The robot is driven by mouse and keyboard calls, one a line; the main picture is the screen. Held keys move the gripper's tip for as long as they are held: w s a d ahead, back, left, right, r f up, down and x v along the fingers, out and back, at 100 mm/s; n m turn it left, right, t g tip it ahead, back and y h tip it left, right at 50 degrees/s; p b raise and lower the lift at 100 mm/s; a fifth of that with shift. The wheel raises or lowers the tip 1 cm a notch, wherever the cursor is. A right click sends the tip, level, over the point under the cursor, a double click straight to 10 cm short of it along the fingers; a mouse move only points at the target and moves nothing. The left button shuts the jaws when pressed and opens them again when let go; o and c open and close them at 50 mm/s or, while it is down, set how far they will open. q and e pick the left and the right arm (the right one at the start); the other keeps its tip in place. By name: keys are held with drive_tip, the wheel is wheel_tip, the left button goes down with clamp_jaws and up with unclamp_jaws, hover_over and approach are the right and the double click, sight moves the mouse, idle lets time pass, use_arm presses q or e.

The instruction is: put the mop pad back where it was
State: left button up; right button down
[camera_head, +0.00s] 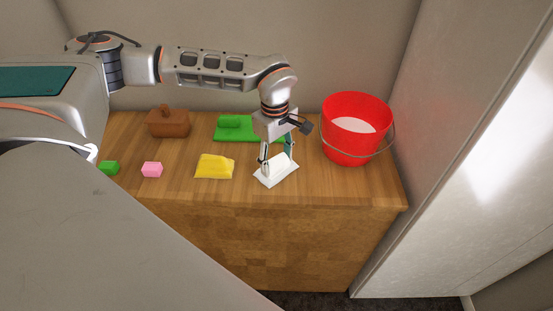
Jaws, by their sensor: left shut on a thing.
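My left gripper (277,159) reaches down over the right part of the wooden counter, shut on the raised block of a white mop pad (275,177). The pad's flat base is level with or just above the counter; I cannot tell if it touches. A yellow pad (214,167) lies to its left. A green pad (229,123) with a raised block lies behind, partly hidden by my gripper. My right gripper is not in view.
A red bucket (352,146) with a wire handle and pale contents stands close on the right. A brown basket-like box (168,123), a pink block (152,170) and a green block (109,168) sit on the left of the counter (330,185). Walls close in behind and right.

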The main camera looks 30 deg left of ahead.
sight(276, 159)
use_arm(q)
drive_tip(key=shift+f, duration=0.15)
drive_tip(key=o, duration=1)
drive_tip(key=shift+c, duration=0.2)
wheel_tip(276, 159, up, 12)
drive_tip(key=shift+a+r+b, duration=0.15)
drive_tip(key=shift+r+b, duration=0.05)
drive_tip(key=shift+b, duration=0.2)
drive_tip(key=shift+f, duration=0.1)
